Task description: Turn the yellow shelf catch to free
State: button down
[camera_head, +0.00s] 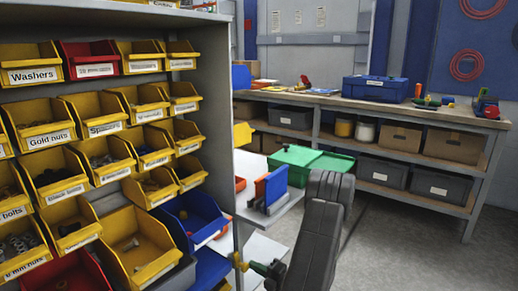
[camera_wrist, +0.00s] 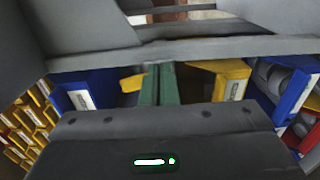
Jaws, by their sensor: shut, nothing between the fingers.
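A small yellow piece (camera_head: 237,260) that looks like the shelf catch shows low by the front edge of the shelf rack's grey side panel (camera_head: 220,110) in the head view. My gripper (camera_head: 260,268) has green fingers, is shut and empty, and points left with its tips close to that yellow piece; I cannot tell whether they touch. In the wrist view the green fingers (camera_wrist: 158,72) lie together in the middle. A yellow shape (camera_wrist: 133,83) is just left of them; I cannot tell whether it is the catch or a bin. The catch's exact turn is too small to read.
The rack of yellow, red and blue bins (camera_head: 45,135) fills the left. White shelves with a blue divider (camera_head: 275,185) and a green box (camera_head: 300,157) stand beyond the panel. A workbench (camera_head: 420,113) with a blue toolbox (camera_head: 375,89) is behind. Floor at right is clear.

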jog(key=shift+s+f, duration=0.1)
jog(key=shift+f, duration=0.1)
jog(key=shift+w+d+p+v, duration=0.15)
jog(key=shift+p+v, duration=0.1)
jog(key=shift+v, duration=1.2)
jog(key=shift+w+d+p+v, duration=0.1)
jog(key=shift+w+p+v, duration=0.1)
jog(key=shift+v, duration=1.3)
